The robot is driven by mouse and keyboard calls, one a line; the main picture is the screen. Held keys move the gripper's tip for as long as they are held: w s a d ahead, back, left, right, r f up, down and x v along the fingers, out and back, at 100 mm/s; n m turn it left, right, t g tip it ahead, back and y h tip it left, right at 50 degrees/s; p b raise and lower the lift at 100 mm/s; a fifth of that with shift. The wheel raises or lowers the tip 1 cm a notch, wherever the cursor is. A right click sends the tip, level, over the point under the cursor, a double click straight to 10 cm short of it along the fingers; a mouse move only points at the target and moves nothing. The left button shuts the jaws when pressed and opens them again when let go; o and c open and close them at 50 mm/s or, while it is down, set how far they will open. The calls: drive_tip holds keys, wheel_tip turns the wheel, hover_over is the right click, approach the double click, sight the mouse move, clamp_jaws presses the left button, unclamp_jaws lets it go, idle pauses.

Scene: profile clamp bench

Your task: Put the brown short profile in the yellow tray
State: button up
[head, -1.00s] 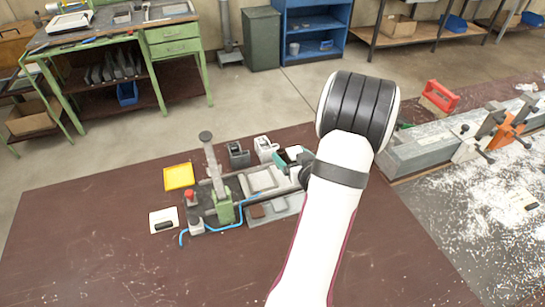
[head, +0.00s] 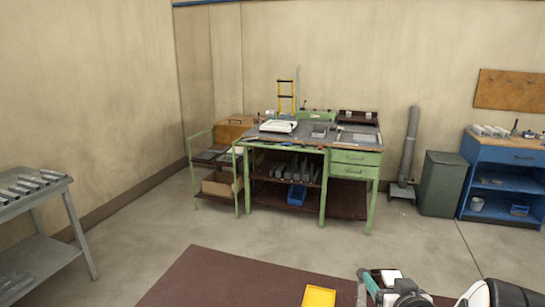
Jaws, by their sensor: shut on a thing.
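The yellow tray (head: 320,289) shows at the bottom edge of the head view; its near part is cut off. My gripper (head: 372,286) is at the bottom edge, to the right of the tray and apart from it. Only its teal and dark upper parts show, beside the white wrist of my arm. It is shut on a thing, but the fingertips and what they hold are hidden. I cannot make out the brown short profile in this view.
An upright grey post (head: 361,292) stands between the tray and my gripper. The brown bench top (head: 215,283) is bare left of the tray. Beyond the bench are open floor, a green workbench (head: 355,170), a grey cabinet (head: 440,185) and a grey rack (head: 35,215).

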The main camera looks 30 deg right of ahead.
drive_tip(key=w+a+r+n+t+y, duration=0.1)
drive_tip(key=w+a+r, duration=0.2)
drive_tip(key=a, duration=0.2)
drive_tip(key=w+a+r+n+y, duration=0.1)
drive_tip(key=w+a+r, duration=0.25)
drive_tip(key=a, duration=0.25)
drive_tip(key=a+r+n+y, duration=0.2)
drive_tip(key=a+r, duration=0.1)
drive_tip(key=a, duration=0.9)
drive_tip(key=a+r+n+t+y, duration=0.1)
drive_tip(key=a+r+n+y, duration=0.1)
drive_tip(key=a, duration=1)
drive_tip(key=shift+s+r+y, duration=0.25)
drive_tip(key=shift+r+y, duration=0.25)
drive_tip(key=shift+r, duration=0.25)
drive_tip(key=shift+w+d, duration=0.15)
drive_tip(key=shift+d, duration=0.05)
